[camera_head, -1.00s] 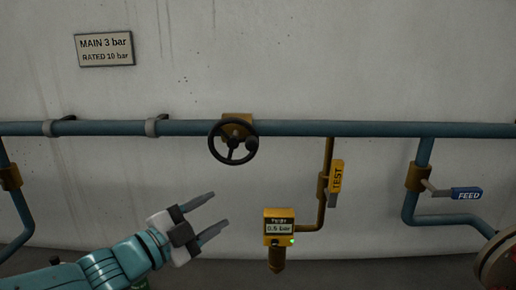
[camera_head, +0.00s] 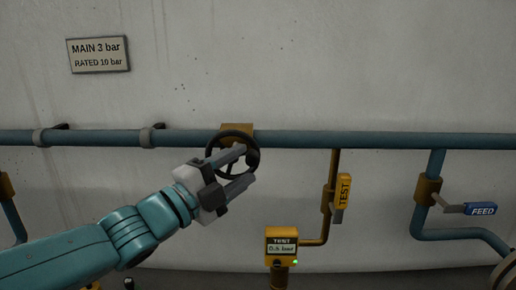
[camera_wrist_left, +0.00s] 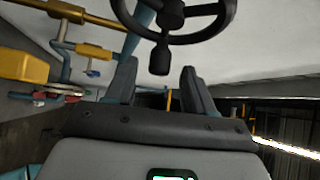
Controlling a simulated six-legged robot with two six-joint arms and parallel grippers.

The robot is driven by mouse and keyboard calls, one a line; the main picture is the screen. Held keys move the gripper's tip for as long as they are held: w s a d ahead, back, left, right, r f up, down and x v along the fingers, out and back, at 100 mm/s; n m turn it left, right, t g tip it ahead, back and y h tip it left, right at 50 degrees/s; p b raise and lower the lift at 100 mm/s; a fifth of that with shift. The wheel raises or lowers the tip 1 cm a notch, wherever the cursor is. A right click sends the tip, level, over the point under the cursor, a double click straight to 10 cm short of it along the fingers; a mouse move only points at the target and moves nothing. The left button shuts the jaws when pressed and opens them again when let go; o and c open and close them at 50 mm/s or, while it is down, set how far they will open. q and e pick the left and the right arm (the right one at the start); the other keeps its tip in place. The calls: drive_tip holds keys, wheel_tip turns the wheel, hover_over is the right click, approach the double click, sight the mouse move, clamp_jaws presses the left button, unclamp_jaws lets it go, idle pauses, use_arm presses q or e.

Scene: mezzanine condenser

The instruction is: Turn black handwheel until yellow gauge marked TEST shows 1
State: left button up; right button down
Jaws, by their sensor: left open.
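The black handwheel (camera_head: 232,133) is mounted at a yellow-brown fitting on the blue pipe, and its crank knob sticks out. My left gripper (camera_head: 247,164) is open in front of the wheel, its fingers overlapping the wheel's right side in the head view. In the left wrist view, the handwheel (camera_wrist_left: 170,14) is at the top and its knob (camera_wrist_left: 159,60) appears between the open fingertips (camera_wrist_left: 158,72). I cannot tell whether they touch. The yellow TEST gauge (camera_head: 281,240) is below right; its reading looks like 0.5 bar but is blurred. My right gripper is out of view.
A yellow TEST lever (camera_head: 343,192) is on the branch above the gauge. A blue FEED lever (camera_head: 480,209) is at the right. The blue pipe (camera_head: 350,140) runs along the wall. A sign (camera_head: 98,55) reads MAIN 3 bar, RATED 10 bar.

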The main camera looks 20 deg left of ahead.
sight(259, 155)
use_arm(q)
drive_tip(key=p+x, duration=0.1)
drive_tip(key=x, duration=0.3)
drive_tip(key=shift+w+d+r, duration=0.15)
drive_tip(key=shift+w+d, duration=0.2)
drive_tip(key=shift+w, duration=0.3)
drive_tip(key=shift+s, duration=0.1)
